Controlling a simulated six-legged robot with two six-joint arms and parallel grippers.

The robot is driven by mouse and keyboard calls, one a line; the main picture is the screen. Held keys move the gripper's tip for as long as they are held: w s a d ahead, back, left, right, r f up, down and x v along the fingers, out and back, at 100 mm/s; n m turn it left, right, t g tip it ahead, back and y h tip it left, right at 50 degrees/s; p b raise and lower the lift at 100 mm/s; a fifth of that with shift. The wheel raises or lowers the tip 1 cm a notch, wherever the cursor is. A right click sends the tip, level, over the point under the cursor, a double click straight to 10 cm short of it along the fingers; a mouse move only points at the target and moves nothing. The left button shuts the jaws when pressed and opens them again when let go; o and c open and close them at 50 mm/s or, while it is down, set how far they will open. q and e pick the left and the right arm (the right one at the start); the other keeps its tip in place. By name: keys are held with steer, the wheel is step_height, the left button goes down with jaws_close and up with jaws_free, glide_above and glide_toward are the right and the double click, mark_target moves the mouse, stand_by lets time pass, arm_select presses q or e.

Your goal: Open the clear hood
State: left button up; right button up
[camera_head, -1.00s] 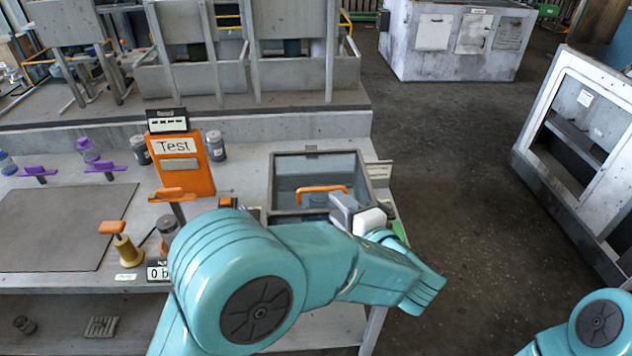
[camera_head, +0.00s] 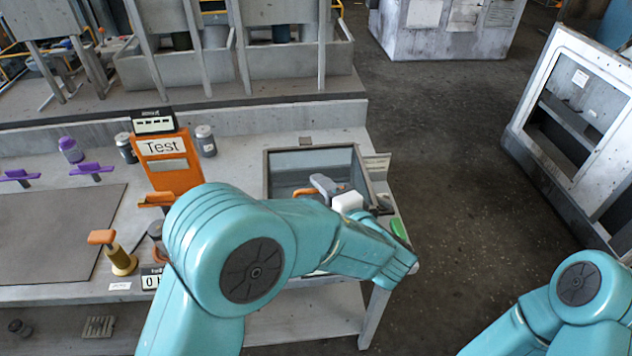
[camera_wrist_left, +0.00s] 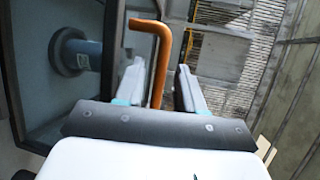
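The clear hood (camera_head: 312,148) is a grey-framed see-through cover on a box at the right end of the bench. In the left wrist view the bent orange handle (camera_wrist_left: 165,55) runs between the two fingers of the left gripper (camera_wrist_left: 160,88). Gaps show on both sides of it, so the gripper is open around the handle. The hood frame (camera_wrist_left: 110,40) lies left of the fingers there, with a blue-grey round part behind the pane. My right gripper is out of view.
An orange Test stand (camera_head: 170,165) and grey jars (camera_head: 205,140) stand left of the hood. A green button (camera_head: 399,228) sits at the bench's right edge.

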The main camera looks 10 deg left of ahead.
arm_select(q)
steer(key=shift+w+a+f, duration=0.15)
steer(key=shift+w+a, duration=0.3)
steer(key=shift+s+d, duration=0.15)
jaws_close()
steer(key=shift+w+r+p, duration=0.2)
steer(key=shift+r+p, duration=0.2)
steer(key=shift+r, duration=0.1)
steer(key=w+r+p, duration=0.1)
steer(key=p, duration=0.1)
steer(key=w+a+r+g+h+p, duration=0.1)
steer(key=r+p, duration=0.1)
steer(key=w+r+m+g+p, duration=0.1)
steer(key=w+r+p, duration=0.1)
steer(key=shift+a+r+h, duration=0.15)
steer(key=shift+a+h, duration=0.15)
steer(key=w+a+r+g+h+p, duration=0.1)
steer(key=w+a+r+g+p, duration=0.1)
steer(key=w+p, duration=0.3)
steer(key=shift+w+r+m, duration=0.3)
steer(key=shift+w+r, duration=0.2)
steer(key=shift+w, duration=0.15)
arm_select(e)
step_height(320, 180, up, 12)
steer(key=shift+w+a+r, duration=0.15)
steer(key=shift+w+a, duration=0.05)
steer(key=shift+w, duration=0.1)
